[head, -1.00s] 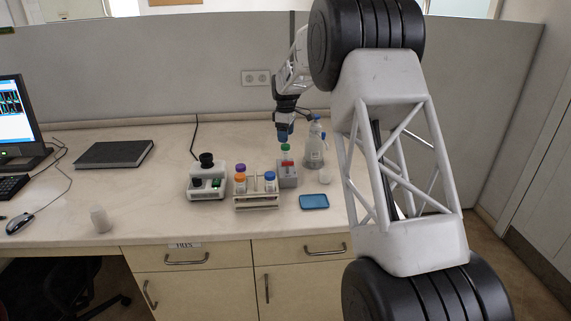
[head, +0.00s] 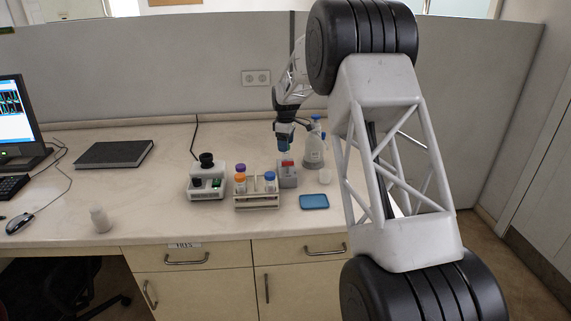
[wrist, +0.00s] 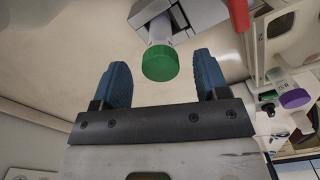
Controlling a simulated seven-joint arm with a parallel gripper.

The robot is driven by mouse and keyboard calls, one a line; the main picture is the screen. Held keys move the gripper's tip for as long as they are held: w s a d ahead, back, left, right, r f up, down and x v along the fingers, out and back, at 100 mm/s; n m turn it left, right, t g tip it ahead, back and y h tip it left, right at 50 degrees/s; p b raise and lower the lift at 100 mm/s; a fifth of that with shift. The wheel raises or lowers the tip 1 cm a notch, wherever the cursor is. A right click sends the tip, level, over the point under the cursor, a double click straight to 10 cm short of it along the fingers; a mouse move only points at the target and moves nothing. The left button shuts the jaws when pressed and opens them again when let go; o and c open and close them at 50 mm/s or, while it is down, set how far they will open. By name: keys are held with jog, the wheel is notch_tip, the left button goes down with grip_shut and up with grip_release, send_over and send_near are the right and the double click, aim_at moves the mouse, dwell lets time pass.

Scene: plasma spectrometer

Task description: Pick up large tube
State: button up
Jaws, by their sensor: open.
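The large tube has a green cap (wrist: 161,64) and a pale body. It stands in a grey device with a red panel (head: 287,176), whose grey body shows at the top of the wrist view (wrist: 192,14). My gripper (head: 284,153) is open, with two blue fingers. In the head view it is right above the device, and its fingers hide the green cap. In the wrist view the cap lies between and slightly beyond the fingertips, with a gap to each finger. I cannot tell the exact depth. Nothing is held.
A rack (head: 257,201) holds tubes with purple, orange and blue caps. A white instrument (head: 207,185) stands left of it. A wash bottle (head: 314,150) stands close right of my gripper. A blue tray (head: 314,202) lies in front.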

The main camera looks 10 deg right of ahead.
aim_at(286, 159)
jog(key=shift+f, duration=1.95)
grip_shut()
